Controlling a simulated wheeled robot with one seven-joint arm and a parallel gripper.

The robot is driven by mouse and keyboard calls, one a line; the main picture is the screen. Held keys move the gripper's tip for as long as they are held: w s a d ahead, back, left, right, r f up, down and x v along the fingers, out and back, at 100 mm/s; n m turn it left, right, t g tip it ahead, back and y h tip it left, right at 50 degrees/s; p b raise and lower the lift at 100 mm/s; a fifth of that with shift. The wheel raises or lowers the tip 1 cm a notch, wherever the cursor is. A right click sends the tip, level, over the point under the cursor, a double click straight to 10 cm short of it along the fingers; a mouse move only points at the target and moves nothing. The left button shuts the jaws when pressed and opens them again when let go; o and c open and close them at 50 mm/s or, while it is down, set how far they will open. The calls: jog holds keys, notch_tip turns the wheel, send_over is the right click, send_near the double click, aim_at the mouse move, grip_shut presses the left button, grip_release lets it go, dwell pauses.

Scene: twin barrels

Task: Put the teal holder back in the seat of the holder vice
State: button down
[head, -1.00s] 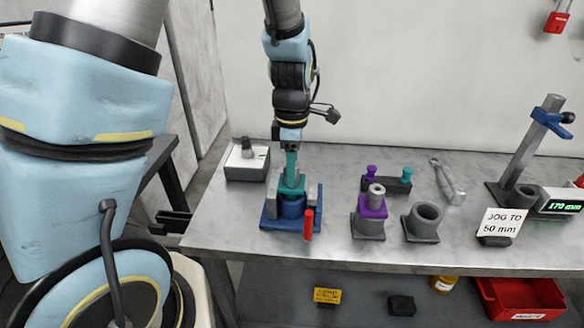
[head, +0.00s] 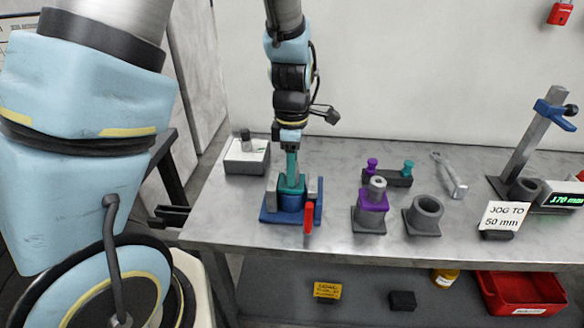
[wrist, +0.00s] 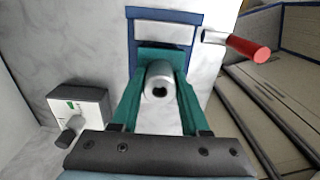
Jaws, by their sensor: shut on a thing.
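The teal holder (head: 292,184) is a teal block with a silver hollow cylinder, seen end-on in the wrist view (wrist: 158,82). My gripper (head: 291,165) points straight down and is shut on the holder, with its teal fingers on both sides of the cylinder. The holder is upright at the holder vice (head: 270,213), which has a blue base, grey jaws and a red handle (head: 309,218). The holder's block is between the jaws, over the blue seat. Its underside is hidden, so I cannot tell whether it rests fully down. The vice also shows in the wrist view (wrist: 192,18).
A grey box with a switch (head: 246,157) stands left of the vice. A purple holder (head: 373,199) on a stand, an empty grey socket (head: 424,216), a rack (head: 388,178) and a wrench (head: 450,176) are to the right. The bench's front edge is close to the vice.

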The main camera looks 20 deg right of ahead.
jog(key=shift+f, duration=0.15)
jog(key=shift+c, duration=1.6)
grip_release()
notch_tip(320, 180, up, 11)
jog(key=b, duration=0.1)
jog(key=shift+b, duration=0.3)
jog(key=a+f+m, duration=0.2)
jog(key=a+m, duration=0.5)
jog(key=a, duration=0.5)
jog(key=w+a+f+m+t, duration=0.1)
jog(key=a+m, duration=0.6)
jog(key=a, duration=0.6)
jog(key=shift+w+a+f+t, duration=0.15)
jog(key=shift+a+f+t, duration=0.05)
jog(key=shift+f+t, duration=0.15)
